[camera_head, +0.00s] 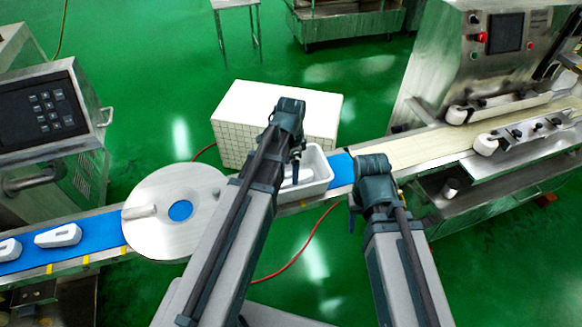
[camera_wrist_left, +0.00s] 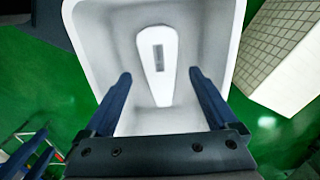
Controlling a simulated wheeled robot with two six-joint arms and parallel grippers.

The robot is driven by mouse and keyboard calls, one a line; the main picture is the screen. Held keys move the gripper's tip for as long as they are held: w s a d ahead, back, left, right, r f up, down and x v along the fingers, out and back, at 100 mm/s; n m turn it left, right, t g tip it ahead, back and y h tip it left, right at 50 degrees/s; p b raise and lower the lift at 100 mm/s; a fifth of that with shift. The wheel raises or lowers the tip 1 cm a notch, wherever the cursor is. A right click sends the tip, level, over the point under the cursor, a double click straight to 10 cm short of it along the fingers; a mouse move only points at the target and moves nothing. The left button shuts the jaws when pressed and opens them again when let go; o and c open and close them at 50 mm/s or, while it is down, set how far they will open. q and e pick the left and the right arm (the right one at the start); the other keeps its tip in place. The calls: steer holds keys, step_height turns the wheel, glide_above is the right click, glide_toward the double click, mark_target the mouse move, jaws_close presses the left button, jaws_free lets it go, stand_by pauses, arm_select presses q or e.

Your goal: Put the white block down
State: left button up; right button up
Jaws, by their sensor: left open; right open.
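A white block (camera_wrist_left: 157,65) lies on the floor of a white bin (camera_wrist_left: 215,35) in the left wrist view. My left gripper (camera_wrist_left: 158,85) is open over the bin, its fingers on either side of the block's near end and apart from it. In the head view the white bin (camera_head: 318,172) stands on the conveyor, partly hidden by my left arm. My left gripper (camera_head: 297,150) points down into it. My right gripper (camera_head: 352,222) is over the conveyor's near edge to the right of the bin, empty; its fingertips are mostly hidden.
More white blocks (camera_head: 58,235) lie on the blue conveyor belt (camera_head: 98,232) at the left. A round metal disc (camera_head: 160,232) sits over the belt left of my left arm. A white tiled box (camera_head: 240,120) stands behind the bin. A machine (camera_head: 480,60) stands at the right.

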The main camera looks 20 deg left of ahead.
arm_select(q)
step_height(320, 180, up, 9)
steer(key=p, duration=0.8)
steer(key=s+d+n+y, duration=0.1)
steer(key=s+d+n, duration=0.6)
steer(key=s+d, duration=0.4)
steer(key=s, duration=0.2)
steer(key=shift+s+d+n, duration=0.15)
steer(key=shift+s+n, duration=0.25)
steer(key=shift+f, duration=0.1)
